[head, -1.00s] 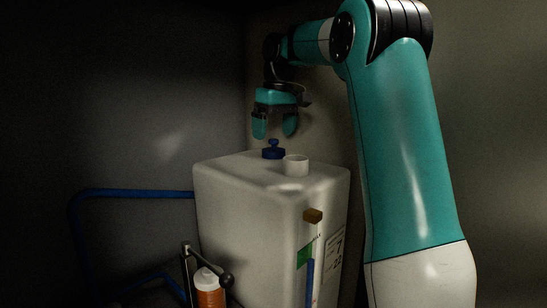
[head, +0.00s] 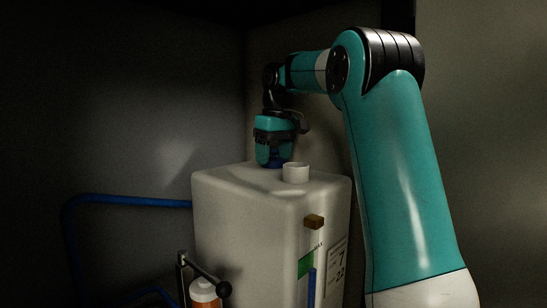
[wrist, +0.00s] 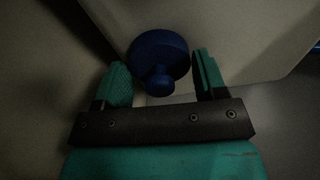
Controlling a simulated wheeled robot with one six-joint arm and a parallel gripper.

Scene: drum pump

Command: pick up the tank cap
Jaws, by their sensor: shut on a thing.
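The tank cap is dark blue and round with a small knob on top. In the head view the cap (head: 275,163) sits at the top of the white tank (head: 245,215), mostly hidden by my fingers. My gripper (head: 273,157) points down over it and is shut on it, with a teal finger on either side. In the wrist view the cap (wrist: 160,52) shows between the two fingers, its knob towards the camera. I cannot tell whether the cap is clear of the tank top.
A white open neck (head: 296,173) stands on the tank top just right of my gripper. A brown fitting (head: 314,222) sticks out of the tank's side. A blue hose (head: 130,199) runs at left. A bottle with an orange lower part (head: 204,294) and a dark lever stand in front.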

